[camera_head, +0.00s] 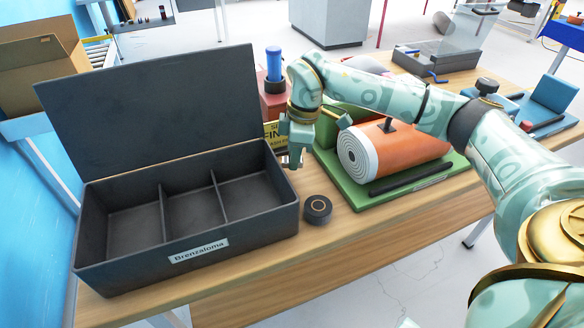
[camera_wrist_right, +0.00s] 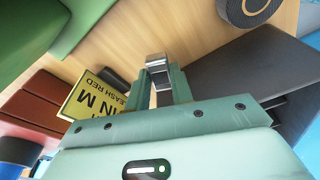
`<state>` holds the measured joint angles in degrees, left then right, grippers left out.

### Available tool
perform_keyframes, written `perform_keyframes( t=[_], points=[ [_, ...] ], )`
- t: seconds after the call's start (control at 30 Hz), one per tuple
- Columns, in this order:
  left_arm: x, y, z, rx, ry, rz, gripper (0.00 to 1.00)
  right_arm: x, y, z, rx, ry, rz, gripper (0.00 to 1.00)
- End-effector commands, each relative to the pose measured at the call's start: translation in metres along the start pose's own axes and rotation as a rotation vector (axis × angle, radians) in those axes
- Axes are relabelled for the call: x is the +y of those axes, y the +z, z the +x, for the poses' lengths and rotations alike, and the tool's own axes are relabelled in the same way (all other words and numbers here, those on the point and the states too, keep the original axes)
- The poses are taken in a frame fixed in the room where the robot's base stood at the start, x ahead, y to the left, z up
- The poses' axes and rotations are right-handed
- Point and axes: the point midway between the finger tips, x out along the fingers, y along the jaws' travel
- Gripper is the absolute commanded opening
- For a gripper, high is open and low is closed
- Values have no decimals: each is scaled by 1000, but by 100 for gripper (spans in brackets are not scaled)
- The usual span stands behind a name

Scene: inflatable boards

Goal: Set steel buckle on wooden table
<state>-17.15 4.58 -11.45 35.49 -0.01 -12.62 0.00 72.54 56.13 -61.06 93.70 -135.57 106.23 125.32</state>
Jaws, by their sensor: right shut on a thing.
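My right gripper (camera_head: 291,160) is over the wooden table (camera_head: 345,240), between the black compartment box and the green board. In the right wrist view, my right gripper (camera_wrist_right: 158,85) is shut on the steel buckle (camera_wrist_right: 157,62), a small shiny metal piece at the fingertips. The table's bare wood (camera_wrist_right: 190,30) shows beyond it. In the head view the buckle is small and mostly hidden by the fingers. I cannot tell whether it touches the table. My left gripper is not in view.
The open black box (camera_head: 250,215) with three empty compartments stands left of the gripper. A black round roll (camera_head: 317,209) lies just in front. An orange cylinder (camera_head: 405,153) on a green board stands right. A yellow sign (camera_wrist_right: 92,97) is close by. The table's front right is bare.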

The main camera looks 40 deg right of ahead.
Motion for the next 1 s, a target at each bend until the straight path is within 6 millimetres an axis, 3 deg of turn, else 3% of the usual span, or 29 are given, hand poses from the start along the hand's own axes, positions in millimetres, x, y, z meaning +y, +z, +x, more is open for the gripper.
perform_keyframes(
  t=[0.13,0.3,0.67,0.7,0.77,1.0],
  points=[
    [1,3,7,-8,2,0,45,9,1,13,-1,-1,2,1],
    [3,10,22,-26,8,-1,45,9,5,43,-3,-3,-1,1],
    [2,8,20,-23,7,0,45,8,5,42,-1,-1,0,0],
    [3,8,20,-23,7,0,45,8,5,42,-1,0,0,31],
    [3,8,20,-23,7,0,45,8,5,42,-1,0,0,44],
    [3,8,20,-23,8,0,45,8,5,42,0,0,0,44]
  ],
)
